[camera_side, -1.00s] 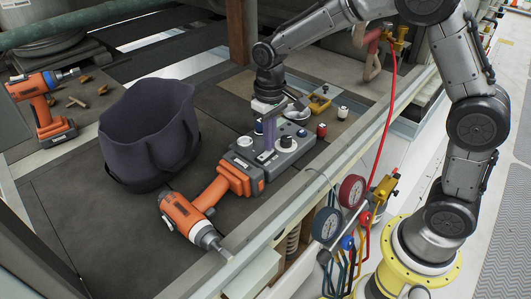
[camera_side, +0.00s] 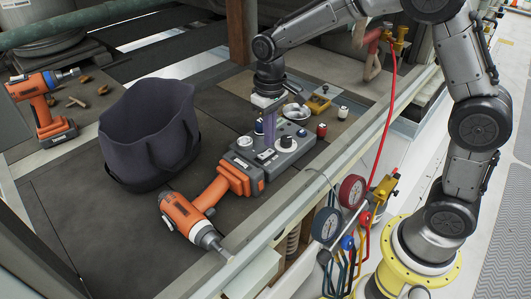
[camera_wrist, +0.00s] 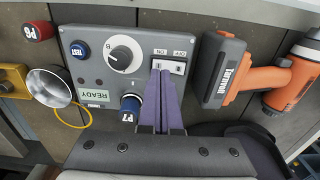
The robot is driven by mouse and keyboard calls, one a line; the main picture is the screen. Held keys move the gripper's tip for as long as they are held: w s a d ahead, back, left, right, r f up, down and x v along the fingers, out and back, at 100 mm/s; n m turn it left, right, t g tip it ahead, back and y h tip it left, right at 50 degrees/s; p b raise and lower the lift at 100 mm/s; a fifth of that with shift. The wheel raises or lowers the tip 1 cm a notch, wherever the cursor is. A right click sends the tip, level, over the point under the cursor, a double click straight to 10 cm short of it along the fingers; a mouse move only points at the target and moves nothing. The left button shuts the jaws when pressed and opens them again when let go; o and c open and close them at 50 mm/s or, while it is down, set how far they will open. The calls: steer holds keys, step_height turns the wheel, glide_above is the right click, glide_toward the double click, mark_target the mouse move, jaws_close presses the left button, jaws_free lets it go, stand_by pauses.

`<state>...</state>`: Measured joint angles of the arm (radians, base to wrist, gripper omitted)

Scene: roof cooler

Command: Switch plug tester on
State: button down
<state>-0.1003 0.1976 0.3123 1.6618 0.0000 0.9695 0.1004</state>
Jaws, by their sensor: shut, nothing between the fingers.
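The plug tester is a grey box (camera_side: 300,146); its top fills the middle of the wrist view (camera_wrist: 85,45). It carries a white ON/OFF rocker switch (camera_wrist: 172,66), a black dial (camera_wrist: 124,54), a blue TEST button (camera_wrist: 79,50) and a green READY label (camera_wrist: 93,95). My gripper (camera_wrist: 165,74) is shut and empty, its purple fingers pointing down at the tester. The fingertips overlap the near edge of the rocker, towards its ON side; I cannot tell whether they touch it. The fingers hide part of the switch, and its position is unclear.
A blue P7 plug (camera_wrist: 130,105) stands beside the fingers. A red P6 plug (camera_wrist: 38,31) and a metal bowl (camera_wrist: 48,86) lie beyond the tester. An orange drill (camera_side: 188,214) lies close to it. A dark open bag (camera_side: 150,140) stands to the left.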

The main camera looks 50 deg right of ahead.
steer(key=shift+r, duration=2.45)
step_height(320, 180, up, 8)
steer(key=t, duration=0.2)
glide_above(270, 151)
steer(key=s+d, duration=0.2)
steer(key=s, duration=0.2)
steer(key=s+r+t, duration=0.2)
steer(key=s+r, duration=0.1)
steer(key=s, duration=0.4)
steer(key=s+d+f, duration=0.1)
steer(key=s+f, duration=0.1)
steer(key=s, duration=0.4)
steer(key=s+d+f+t, duration=0.1)
steer(key=s+f, duration=0.2)
steer(key=s, duration=0.4)
steer(key=shift+f+t, duration=0.25)
steer(key=shift+t, duration=0.05)
